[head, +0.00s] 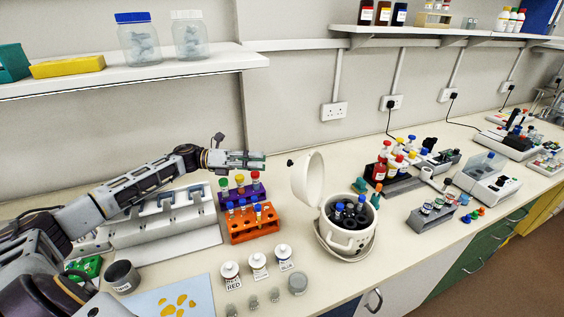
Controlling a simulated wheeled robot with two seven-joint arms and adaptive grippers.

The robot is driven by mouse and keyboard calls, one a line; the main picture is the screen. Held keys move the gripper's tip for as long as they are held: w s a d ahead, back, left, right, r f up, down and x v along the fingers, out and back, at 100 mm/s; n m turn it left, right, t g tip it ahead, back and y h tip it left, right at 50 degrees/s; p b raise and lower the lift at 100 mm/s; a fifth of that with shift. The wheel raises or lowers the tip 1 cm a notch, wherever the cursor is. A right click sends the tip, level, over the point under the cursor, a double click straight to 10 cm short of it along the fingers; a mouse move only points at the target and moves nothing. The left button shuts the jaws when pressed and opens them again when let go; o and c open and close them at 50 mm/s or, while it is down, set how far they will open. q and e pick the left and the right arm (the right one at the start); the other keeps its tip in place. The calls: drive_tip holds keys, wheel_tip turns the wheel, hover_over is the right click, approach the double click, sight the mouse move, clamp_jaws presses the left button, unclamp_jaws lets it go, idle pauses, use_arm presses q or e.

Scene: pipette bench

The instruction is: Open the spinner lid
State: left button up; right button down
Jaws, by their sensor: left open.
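The spinner (347,240) is a white round pot on the bench, right of the middle of the head view. Its white lid (313,183) stands up on the left side of the pot, tilted open, with a small dark knob (291,162) on its outer face. The dark rotor (350,212) inside is exposed and holds several blue-capped tubes. My left gripper (262,160) is open and empty, in the air to the left of the lid and apart from it, above the tube racks. My right gripper is not in view.
Purple (258,191) and orange (254,231) tube racks stand below my left gripper. Several small white tubs (258,262) sit at the front. A grey tube stand (434,215) and a white instrument (488,183) are on the right. A wall shelf (140,76) is above left.

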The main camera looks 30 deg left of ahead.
sight(288, 163)
use_arm(q)
drive_tip(key=p+x, duration=0.1)
drive_tip(key=x, duration=0.5)
drive_tip(key=shift+p+x, duration=0.5)
drive_tip(key=shift+x, duration=0.6)
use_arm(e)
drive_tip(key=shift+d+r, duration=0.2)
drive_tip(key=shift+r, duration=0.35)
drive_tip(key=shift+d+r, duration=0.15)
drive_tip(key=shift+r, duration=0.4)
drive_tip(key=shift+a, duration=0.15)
use_arm(q)
clamp_jaws()
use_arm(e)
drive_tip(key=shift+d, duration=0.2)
